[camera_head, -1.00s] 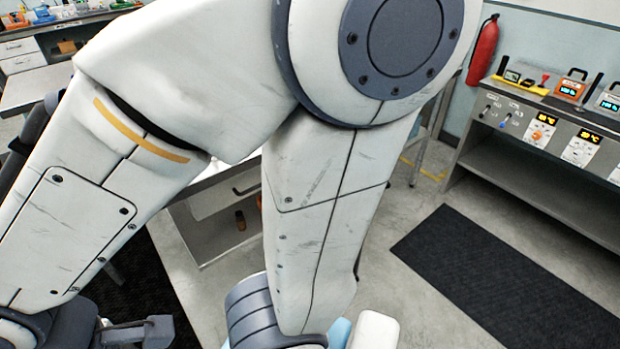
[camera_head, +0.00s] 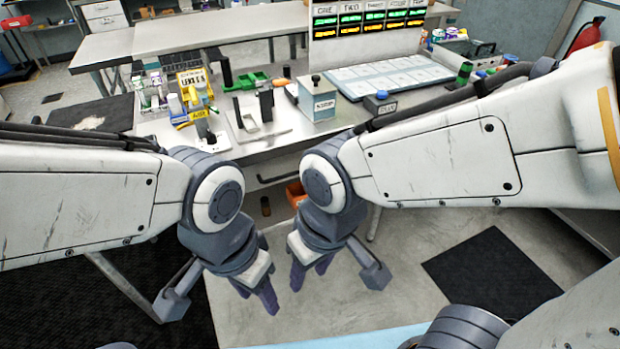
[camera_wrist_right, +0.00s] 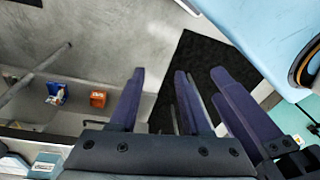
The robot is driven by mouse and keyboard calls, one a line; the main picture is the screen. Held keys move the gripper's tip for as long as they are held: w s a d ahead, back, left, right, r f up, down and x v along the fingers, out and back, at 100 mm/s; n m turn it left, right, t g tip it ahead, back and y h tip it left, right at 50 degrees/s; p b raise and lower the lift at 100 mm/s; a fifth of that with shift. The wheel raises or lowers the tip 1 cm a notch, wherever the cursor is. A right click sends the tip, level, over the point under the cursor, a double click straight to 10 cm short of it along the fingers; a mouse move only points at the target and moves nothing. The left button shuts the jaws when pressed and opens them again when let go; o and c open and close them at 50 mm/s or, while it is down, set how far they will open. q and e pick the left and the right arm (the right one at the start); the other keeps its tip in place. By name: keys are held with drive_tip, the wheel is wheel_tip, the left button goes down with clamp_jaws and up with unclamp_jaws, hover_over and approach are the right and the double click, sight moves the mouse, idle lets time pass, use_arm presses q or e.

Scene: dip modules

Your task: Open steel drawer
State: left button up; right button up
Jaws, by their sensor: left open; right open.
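The steel drawer (camera_head: 268,168) is under the front edge of the workbench, partly hidden behind my arms. Its dark bar handle (camera_head: 276,180) shows in the gap between them, and the drawer looks shut. My left gripper (camera_head: 257,293) is open and empty, pointing down over the floor in front of the bench. My right gripper (camera_head: 310,273) is open and empty just to its right. Both are nearer to me than the handle and apart from it. In the right wrist view, purple fingers (camera_wrist_right: 155,103) show with nothing between them.
The workbench top (camera_head: 285,142) holds modules, a grey box (camera_head: 317,98), a blue-topped box (camera_head: 380,104) and a display panel (camera_head: 367,30). A black mat (camera_head: 490,270) lies on the open floor at right.

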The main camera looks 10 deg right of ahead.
drive_tip(key=w+a+f+m+t+y+b, duration=0.1)
drive_tip(key=w+a+f+m+t+b, duration=0.3)
drive_tip(key=w+f, duration=0.5)
drive_tip(key=m+t+y+b, duration=0.2)
drive_tip(key=m+t+b, duration=0.8)
drive_tip(key=m+b, duration=0.55)
approach(280, 178)
drive_tip(key=shift+m, duration=0.45)
drive_tip(key=x, duration=1)
drive_tip(key=shift+w+a+f, duration=0.1)
drive_tip(key=shift+w+f, duration=0.05)
drive_tip(key=shift+w, duration=0.1)
clamp_jaws()
